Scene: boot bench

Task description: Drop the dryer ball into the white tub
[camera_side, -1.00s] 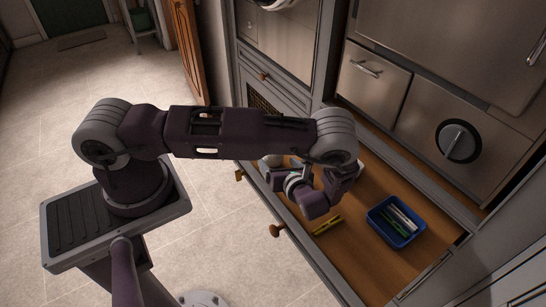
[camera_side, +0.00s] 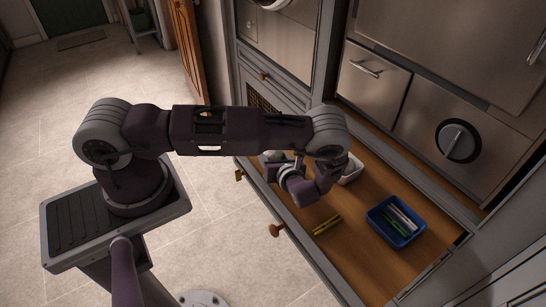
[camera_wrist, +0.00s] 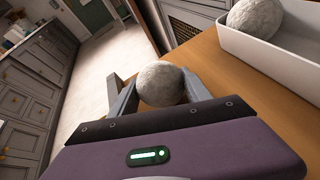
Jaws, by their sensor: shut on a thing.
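A pale grey, rough dryer ball (camera_wrist: 160,84) sits between the two fingers of my gripper (camera_wrist: 158,92) in the wrist view. The fingers are shut on it. The white tub (camera_wrist: 275,57) is at the upper right of the wrist view, apart from the held ball. A second similar grey ball (camera_wrist: 255,18) lies in the tub. In the side view, part of the white tub (camera_side: 350,169) shows behind my wrist in the drawer; the rest is hidden. The fingertips are hard to make out in that view.
The open drawer's wooden floor (camera_side: 345,208) holds a blue bin (camera_side: 397,222) with several slim items. A yellow object (camera_side: 327,225) lies near the drawer's front edge. Cabinet fronts stand behind the drawer.

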